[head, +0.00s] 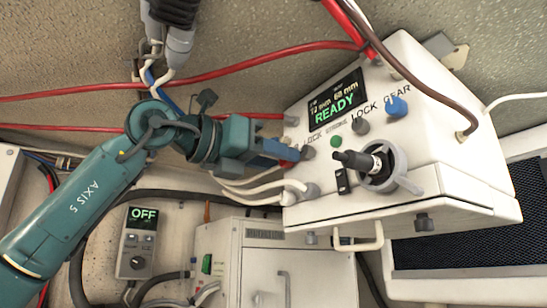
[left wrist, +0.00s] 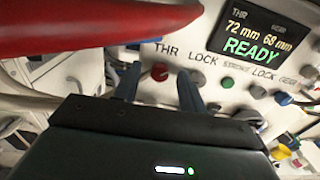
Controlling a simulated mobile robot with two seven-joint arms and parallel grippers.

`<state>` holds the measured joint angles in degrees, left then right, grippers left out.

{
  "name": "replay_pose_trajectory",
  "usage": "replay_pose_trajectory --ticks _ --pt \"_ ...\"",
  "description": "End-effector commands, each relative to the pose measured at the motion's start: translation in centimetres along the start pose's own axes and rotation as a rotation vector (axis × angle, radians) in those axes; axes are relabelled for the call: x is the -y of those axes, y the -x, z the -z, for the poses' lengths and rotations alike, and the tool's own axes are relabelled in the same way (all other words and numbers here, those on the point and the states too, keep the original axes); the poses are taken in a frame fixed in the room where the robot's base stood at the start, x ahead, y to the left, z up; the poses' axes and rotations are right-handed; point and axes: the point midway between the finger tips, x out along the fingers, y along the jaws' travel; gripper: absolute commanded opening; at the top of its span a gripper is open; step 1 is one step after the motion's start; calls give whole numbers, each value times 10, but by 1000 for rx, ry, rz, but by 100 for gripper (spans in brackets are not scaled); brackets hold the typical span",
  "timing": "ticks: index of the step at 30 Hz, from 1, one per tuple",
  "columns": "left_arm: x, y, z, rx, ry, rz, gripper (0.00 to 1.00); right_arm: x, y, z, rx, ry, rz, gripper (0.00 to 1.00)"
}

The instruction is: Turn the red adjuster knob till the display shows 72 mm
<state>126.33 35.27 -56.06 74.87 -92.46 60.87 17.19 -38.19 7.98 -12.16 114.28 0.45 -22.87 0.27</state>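The red adjuster knob (left wrist: 159,72) sits on the white control box (head: 436,110), under the THR label. The display (left wrist: 255,38) reads THR 72 mm, GEAR 68 mm and READY in the left wrist view; it also shows in the head view (head: 337,101). My left gripper (left wrist: 159,80) is open, with one blue finger on each side of the red knob and gaps visible between. In the head view my left gripper (head: 291,155) is at the box's left edge and largely hides the knob. My right gripper is not in view.
A grey LOCK knob (left wrist: 197,77) is close beside the right finger. A green button (head: 336,141), a blue knob (head: 397,106) and a black-handled lever (head: 357,161) are further right. Red hoses cross above. A small unit reading OFF (head: 137,243) is on the lower left wall.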

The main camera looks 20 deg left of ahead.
Motion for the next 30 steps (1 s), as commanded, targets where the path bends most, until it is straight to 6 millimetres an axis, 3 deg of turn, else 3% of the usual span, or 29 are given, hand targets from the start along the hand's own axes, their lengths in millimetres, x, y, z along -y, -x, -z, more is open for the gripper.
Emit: replay_pose_trajectory --ticks 10,24,30 --pt "-1 12 1 2 0 -2 41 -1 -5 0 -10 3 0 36" --pt "0 108 2 3 -1 -1 41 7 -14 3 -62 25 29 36" --pt "0 128 1 0 0 -1 41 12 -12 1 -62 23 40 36"
